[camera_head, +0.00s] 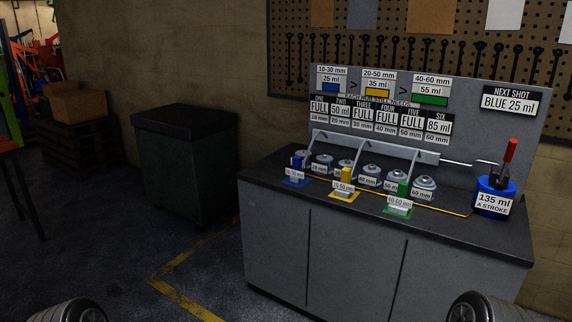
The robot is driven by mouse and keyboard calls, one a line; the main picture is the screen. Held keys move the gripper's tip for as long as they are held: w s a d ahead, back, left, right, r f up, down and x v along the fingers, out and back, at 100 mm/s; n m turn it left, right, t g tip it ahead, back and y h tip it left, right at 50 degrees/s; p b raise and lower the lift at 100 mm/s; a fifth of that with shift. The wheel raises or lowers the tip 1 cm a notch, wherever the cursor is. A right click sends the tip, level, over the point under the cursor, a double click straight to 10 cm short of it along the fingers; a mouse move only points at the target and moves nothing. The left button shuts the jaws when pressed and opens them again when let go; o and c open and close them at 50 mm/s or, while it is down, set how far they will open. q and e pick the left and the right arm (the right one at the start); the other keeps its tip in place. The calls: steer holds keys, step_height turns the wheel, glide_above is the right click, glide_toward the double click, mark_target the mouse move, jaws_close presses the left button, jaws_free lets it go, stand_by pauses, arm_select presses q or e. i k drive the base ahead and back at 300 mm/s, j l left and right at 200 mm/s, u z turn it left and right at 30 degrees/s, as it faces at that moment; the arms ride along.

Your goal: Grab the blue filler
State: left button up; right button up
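The blue filler (297,163) stands at the left end of the grey bench, above a blue base plate with a label reading 10-30 mm. A grey metal arm reaches from it up toward the horizontal rail behind. The yellow filler (346,176) and the green filler (403,189) stand in line to its right, on matching base plates. Neither of my grippers shows. Only rounded parts of my arms appear at the bottom left and bottom right corners, well apart from the blue filler.
Several lidded metal pots (371,174) stand in a row on the bench (264,173). A blue pump (494,190) with a red handle stands at the right, labelled 135 ml. A sign (509,101) reads BLUE 25 ml.

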mark_target(297, 176)
steer(key=i+j+z, duration=0.1)
steer(key=i+z, duration=0.2)
steer(key=i, duration=0.35)
steer(key=i+j+z, duration=0.3)
steer(key=i, duration=0.35)
steer(key=i+j+z, duration=0.3)
steer(key=i, duration=0.35)
steer(key=i+j+z, duration=0.3)
steer(key=i+j, duration=0.25)
